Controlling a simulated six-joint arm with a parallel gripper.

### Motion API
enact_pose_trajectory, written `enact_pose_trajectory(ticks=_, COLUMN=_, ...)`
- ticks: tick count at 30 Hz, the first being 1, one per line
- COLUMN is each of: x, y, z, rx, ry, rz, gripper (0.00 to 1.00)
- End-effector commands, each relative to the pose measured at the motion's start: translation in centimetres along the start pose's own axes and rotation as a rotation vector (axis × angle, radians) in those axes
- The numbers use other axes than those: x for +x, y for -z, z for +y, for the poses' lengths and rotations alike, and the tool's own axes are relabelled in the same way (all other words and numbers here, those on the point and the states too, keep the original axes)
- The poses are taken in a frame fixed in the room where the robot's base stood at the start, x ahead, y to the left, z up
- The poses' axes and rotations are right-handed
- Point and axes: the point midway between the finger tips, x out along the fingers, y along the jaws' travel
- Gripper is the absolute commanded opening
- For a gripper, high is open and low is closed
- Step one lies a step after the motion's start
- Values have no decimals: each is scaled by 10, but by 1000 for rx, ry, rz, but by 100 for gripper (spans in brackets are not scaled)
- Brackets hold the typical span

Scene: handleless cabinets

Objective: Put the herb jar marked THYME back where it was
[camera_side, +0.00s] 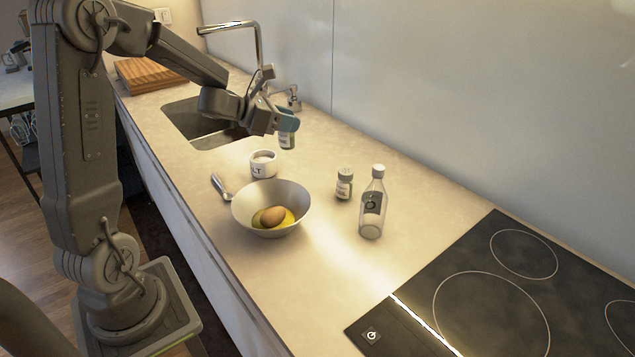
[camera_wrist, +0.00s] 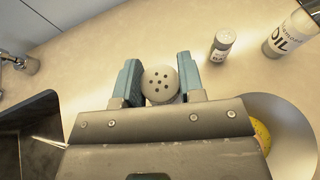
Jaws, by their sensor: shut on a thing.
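My gripper (camera_side: 287,121) is shut on a small herb jar (camera_side: 287,141), over the counter between the sink and the salt pot. In the wrist view the gripper (camera_wrist: 159,82) has its blue fingers on either side of the jar's pale cap with holes (camera_wrist: 160,84). The jar looks upright. Its label cannot be read, and I cannot tell whether its base touches the counter.
A glass oil bottle (camera_side: 373,205) stands right of the second jar. A bowl (camera_side: 240,212) holds an egg and something yellow. A salt pot (camera_side: 263,165) and a spoon (camera_side: 220,188) are near it. The sink (camera_side: 190,122) with tap lies left, the hob (camera_side: 480,300) right.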

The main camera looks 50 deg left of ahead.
Motion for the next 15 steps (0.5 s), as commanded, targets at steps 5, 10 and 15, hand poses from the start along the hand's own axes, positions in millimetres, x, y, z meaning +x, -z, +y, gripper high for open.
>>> enact_pose_trajectory(ticks=5, x=-23, y=2, z=32, rx=-7, ry=-13, rz=1, gripper=4)
enact_pose_trajectory(ticks=10, x=-9, y=6, z=28, rx=-11, ry=-9, rz=1, gripper=4)
enact_pose_trajectory(ticks=15, x=30, y=15, z=8, rx=-10, ry=-7, rz=3, gripper=4)
